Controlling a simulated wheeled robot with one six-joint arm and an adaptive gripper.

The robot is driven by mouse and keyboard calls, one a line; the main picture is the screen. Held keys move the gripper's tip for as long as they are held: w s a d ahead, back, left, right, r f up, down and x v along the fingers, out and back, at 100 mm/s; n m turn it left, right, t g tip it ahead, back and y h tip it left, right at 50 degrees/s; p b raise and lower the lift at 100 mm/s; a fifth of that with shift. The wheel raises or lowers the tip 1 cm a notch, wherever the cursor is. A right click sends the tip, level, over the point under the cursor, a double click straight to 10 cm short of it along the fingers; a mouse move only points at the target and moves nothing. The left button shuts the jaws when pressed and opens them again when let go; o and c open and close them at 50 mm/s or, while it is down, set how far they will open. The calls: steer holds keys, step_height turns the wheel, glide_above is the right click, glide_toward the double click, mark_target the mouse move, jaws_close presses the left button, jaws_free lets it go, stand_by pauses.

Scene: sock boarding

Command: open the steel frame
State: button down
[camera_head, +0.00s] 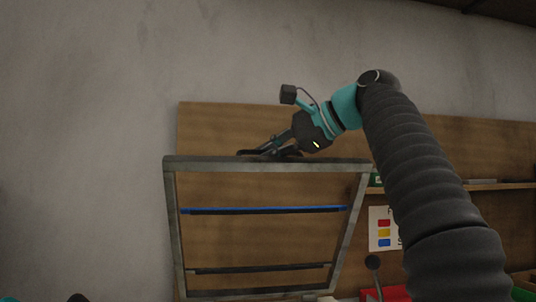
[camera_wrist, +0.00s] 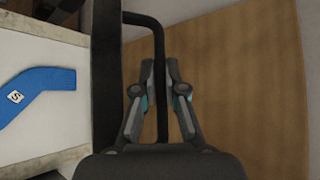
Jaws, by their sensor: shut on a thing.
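The steel frame (camera_head: 171,222) stands raised and steeply tilted in the head view, a grey rectangle with an open middle. My gripper (camera_head: 266,152) is at the middle of its top edge. In the wrist view, my gripper (camera_wrist: 161,72) has its two fingers on either side of a black bar handle (camera_wrist: 158,38), shut on it. The handle joins a dark edge of the frame (camera_wrist: 105,70) to the left. The fingers partly hide the handle.
A blue sock-shaped piece (camera_wrist: 40,88) with a small white label lies on a pale surface in the wrist view. A blue-edged bar (camera_head: 262,210) shows within the frame. A wooden panel (camera_head: 225,125) stands behind. A sign with coloured squares (camera_head: 384,230) is at right.

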mark_target(305, 161)
steer(key=c, duration=1.2)
jaws_free()
steer(key=shift+d, duration=0.1)
steer(key=s+d, duration=0.2)
steer(key=d, duration=0.1)
steer(key=s+d, duration=0.1)
steer(key=d, duration=0.3)
steer(key=s+d, duration=0.2)
steer(key=d, duration=0.1)
steer(key=shift+s+d+r, duration=0.2)
steer(key=shift+s+d, duration=0.1)
steer(key=shift+d, duration=0.05)
steer(key=shift+s+d, duration=0.35)
